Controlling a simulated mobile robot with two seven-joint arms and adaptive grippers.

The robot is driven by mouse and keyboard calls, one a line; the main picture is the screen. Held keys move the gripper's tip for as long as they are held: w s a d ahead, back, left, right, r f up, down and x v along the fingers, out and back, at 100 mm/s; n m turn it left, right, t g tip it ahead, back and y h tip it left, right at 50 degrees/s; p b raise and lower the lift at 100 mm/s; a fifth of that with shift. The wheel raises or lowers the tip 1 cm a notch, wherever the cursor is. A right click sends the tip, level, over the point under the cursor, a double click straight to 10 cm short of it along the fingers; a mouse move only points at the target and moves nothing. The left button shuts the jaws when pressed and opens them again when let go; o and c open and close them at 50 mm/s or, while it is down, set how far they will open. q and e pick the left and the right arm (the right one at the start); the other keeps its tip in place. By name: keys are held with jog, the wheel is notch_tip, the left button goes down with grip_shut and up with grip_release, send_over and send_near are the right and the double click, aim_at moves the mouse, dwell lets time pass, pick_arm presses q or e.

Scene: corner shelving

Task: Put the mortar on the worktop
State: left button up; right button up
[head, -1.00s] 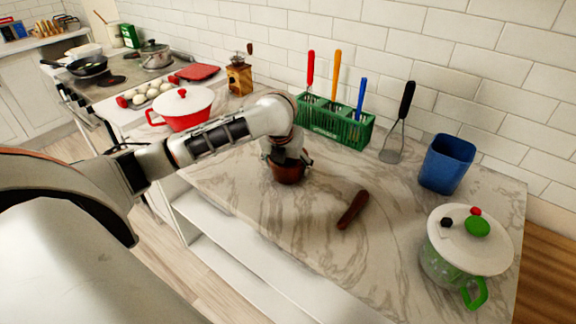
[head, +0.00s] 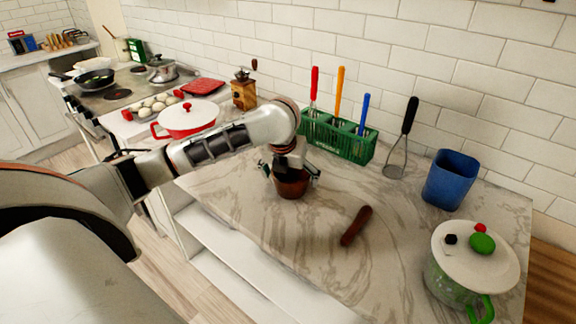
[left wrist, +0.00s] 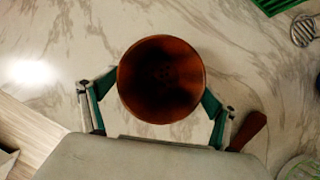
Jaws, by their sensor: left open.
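The mortar (head: 291,186) is a brown wooden bowl standing upright on the marble worktop (head: 250,225). In the left wrist view the mortar (left wrist: 161,79) appears from above, with its dark inside facing the camera. My left gripper (head: 290,175) is just above and around the mortar. In the left wrist view its two green-edged fingers (left wrist: 155,97) are spread, one on each side of the mortar. The left gripper is open, and whether a fingertip touches the bowl cannot be told. A brown pestle (head: 356,225) lies on the worktop to the right. My right gripper is not in view.
A lidded green-and-white pot (head: 470,265) is at the right. A red-and-white pot (head: 186,121) and a grinder (head: 243,92) stand at the left. The worktop's middle is mostly clear.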

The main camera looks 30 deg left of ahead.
pick_arm(q)
jog(key=v, duration=0.8)
jog(key=shift+r, duration=0.1)
jog(key=shift+s+r, duration=0.25)
jog(key=shift+r, duration=0.35)
jog(key=shift+d, duration=0.1)
